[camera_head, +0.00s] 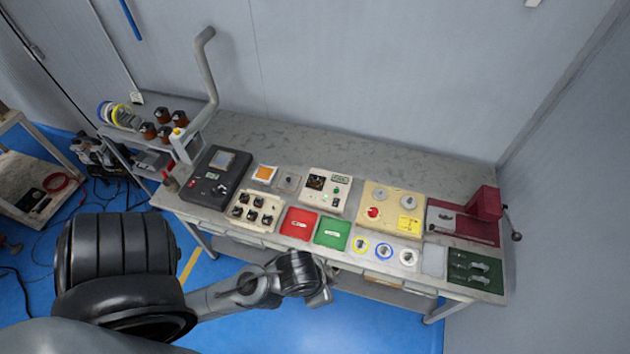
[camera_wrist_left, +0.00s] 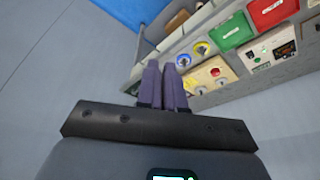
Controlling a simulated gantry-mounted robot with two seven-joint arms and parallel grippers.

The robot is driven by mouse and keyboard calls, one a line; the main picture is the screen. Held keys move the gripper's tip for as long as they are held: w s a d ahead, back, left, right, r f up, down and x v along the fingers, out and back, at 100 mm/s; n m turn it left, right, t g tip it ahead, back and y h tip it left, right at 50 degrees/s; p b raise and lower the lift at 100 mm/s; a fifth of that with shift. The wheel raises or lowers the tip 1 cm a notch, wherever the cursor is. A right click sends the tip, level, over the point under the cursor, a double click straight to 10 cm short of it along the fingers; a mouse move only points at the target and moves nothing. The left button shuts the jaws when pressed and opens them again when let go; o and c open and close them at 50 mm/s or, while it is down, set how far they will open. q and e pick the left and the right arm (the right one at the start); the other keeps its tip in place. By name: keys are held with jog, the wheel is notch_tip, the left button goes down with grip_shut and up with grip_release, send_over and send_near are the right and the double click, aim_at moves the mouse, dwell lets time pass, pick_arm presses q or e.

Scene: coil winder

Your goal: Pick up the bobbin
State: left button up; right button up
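Several small dark bobbin-like pieces stand in a cream tray (camera_head: 236,222) on the workbench. I cannot tell which piece is the bobbin. My left gripper (camera_head: 328,290) is low in front of the bench, partly hidden by its own wrist. In the left wrist view its fingers (camera_wrist_left: 164,84) are together with nothing seen between them, apart from the ringed pieces beyond. My right gripper is not in view.
Red (camera_head: 298,223) and green (camera_head: 332,233) trays lie at the bench's front middle. A dark control console (camera_head: 214,178) stands left, a red press (camera_head: 484,204) right. A rack with orange-brown spools (camera_head: 163,116) is at far left. The grey back strip of the bench is clear.

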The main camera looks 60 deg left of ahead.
pick_arm(q)
jog(key=o, duration=1.1)
